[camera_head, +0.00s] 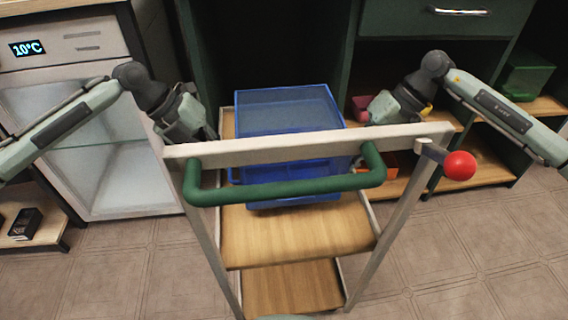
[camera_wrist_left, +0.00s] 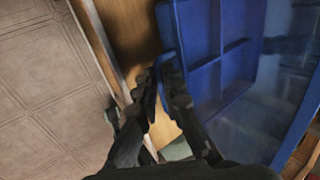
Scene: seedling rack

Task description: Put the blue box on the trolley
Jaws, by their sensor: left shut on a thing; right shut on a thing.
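The blue box (camera_head: 288,110) is an open, translucent bin at the top of the trolley (camera_head: 300,148), behind its white rail and green handle (camera_head: 285,190). Its lower part shows below the rail, over the wooden shelf; I cannot tell whether it rests on it. My left gripper (camera_head: 198,132) is at the box's left side, its fingertips partly hidden. In the left wrist view, my left gripper (camera_wrist_left: 162,70) is shut on the edge of the blue box (camera_wrist_left: 205,85). My right gripper (camera_head: 372,112) is at the box's right side, shut on it, fingertips mostly hidden.
A red ball knob (camera_head: 459,165) sticks out from the trolley's right side. A glass-fronted cooler (camera_head: 115,160) reading 10°C stands at left. Green shelving (camera_head: 500,150) with a green bin (camera_head: 526,78) stands at right. Tiled floor (camera_head: 480,265) is clear in front.

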